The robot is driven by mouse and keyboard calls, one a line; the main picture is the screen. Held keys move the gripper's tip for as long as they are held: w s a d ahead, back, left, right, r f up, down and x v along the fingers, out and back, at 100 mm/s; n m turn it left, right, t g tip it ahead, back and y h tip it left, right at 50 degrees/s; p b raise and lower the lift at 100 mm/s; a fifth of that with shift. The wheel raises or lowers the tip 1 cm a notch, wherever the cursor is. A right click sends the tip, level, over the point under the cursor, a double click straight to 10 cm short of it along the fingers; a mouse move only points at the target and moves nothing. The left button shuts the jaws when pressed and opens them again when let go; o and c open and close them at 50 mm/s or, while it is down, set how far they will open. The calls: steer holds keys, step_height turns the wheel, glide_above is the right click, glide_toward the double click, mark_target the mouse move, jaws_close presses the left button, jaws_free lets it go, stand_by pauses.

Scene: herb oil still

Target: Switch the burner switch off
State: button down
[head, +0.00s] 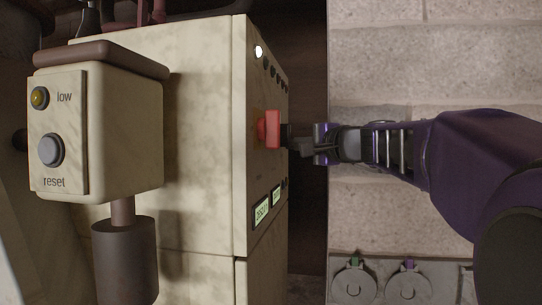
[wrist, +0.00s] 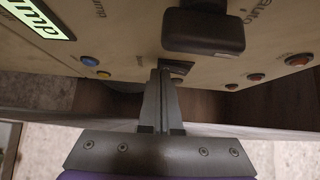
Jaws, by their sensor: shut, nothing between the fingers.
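My gripper (head: 292,141) is shut and empty, with its fingertips at the side panel of the cream cabinet (head: 170,100). In the wrist view the closed fingers (wrist: 162,76) end beside a small dark switch (wrist: 180,68) on the panel. They look very close to it; contact cannot be told. The fingers partly cover it and its label is unreadable, so I cannot confirm it is the burner switch or its position. A red block (head: 268,128) sticks out of the panel just left of my fingertips in the head view.
A dark protruding block (wrist: 203,32) stands near the fingers. Blue (wrist: 89,61) and red (wrist: 298,59) buttons flank the switch. A lit white lamp (head: 258,51) is at the panel's top, green displays (head: 262,211) below. A box labelled "low" and "reset" (head: 120,130) stands in front.

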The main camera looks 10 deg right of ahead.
steer(key=shift+a+f+b, duration=0.3)
steer(key=shift+a+b, duration=0.1)
steer(key=shift+b, duration=0.15)
